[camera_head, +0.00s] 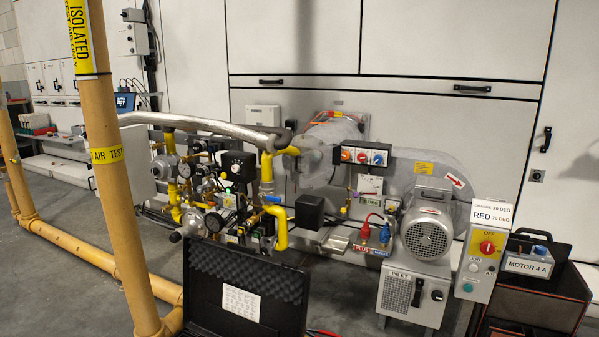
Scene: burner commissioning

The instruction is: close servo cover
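I cannot pick out the servo cover for certain. A black box with a round white dial (237,166) sits among the valves and gauges of the yellow gas train (267,170). A plain black box (309,212) is to the right of the yellow pipe, in front of the burner. Whether either one is the servo or has an open cover is too small to tell. The grey burner housing (400,175) stands behind, with a motor (427,234) at its front right. My gripper is not in view.
An open black foam-lined case (245,270) stands in the foreground below the gas train. A yellow upright pipe (100,150) and low floor pipes (80,252) bound the left. A control box (487,248) and the MOTOR 4 A unit (528,262) stand right. Bare floor shows left.

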